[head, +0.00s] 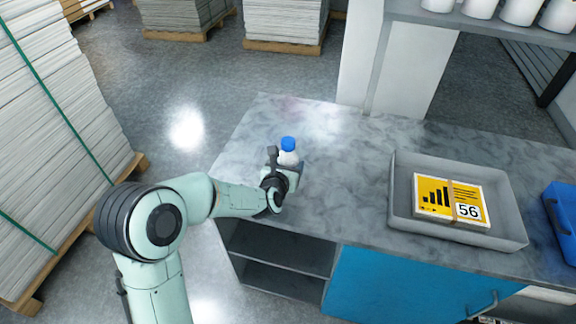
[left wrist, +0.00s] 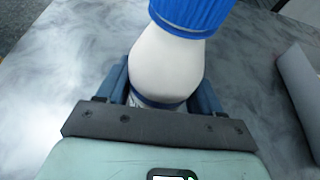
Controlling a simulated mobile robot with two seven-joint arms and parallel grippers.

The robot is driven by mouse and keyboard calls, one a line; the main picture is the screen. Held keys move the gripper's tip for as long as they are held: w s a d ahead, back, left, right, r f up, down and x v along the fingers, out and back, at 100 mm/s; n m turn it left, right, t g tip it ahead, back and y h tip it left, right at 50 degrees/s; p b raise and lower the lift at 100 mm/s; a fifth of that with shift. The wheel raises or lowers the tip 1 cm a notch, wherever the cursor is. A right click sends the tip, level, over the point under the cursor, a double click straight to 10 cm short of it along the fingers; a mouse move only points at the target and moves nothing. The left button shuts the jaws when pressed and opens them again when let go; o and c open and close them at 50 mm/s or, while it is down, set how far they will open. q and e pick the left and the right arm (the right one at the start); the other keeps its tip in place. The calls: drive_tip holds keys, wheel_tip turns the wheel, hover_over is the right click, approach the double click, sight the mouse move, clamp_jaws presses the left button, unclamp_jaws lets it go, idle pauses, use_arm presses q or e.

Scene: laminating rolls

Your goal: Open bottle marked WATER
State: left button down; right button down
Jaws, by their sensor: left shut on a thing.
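A white bottle (head: 288,156) with a blue cap (head: 288,143) stands upright on the grey marbled counter, near its left end. My left gripper (head: 283,168) is at the bottle from the front. In the left wrist view the bottle's white shoulder (left wrist: 166,65) and ribbed blue cap (left wrist: 190,12) rise between the two fingers (left wrist: 155,92), which are shut on the body below the cap. The cap is on the bottle. The label is mostly hidden by the gripper, and I cannot read any marking. My right gripper is not in view.
A grey tray (head: 404,190) holding a yellow card packet (head: 448,198) marked 56 sits on the counter (head: 340,170) to the right. A blue bin (head: 562,215) is at the right edge. White containers (head: 519,10) stand on the shelf above. The counter around the bottle is clear.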

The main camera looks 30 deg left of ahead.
use_arm(q)
drive_tip(key=shift+r, duration=0.15)
drive_tip(key=shift+f, duration=0.2)
drive_tip(key=shift+c, duration=0.8)
unclamp_jaws()
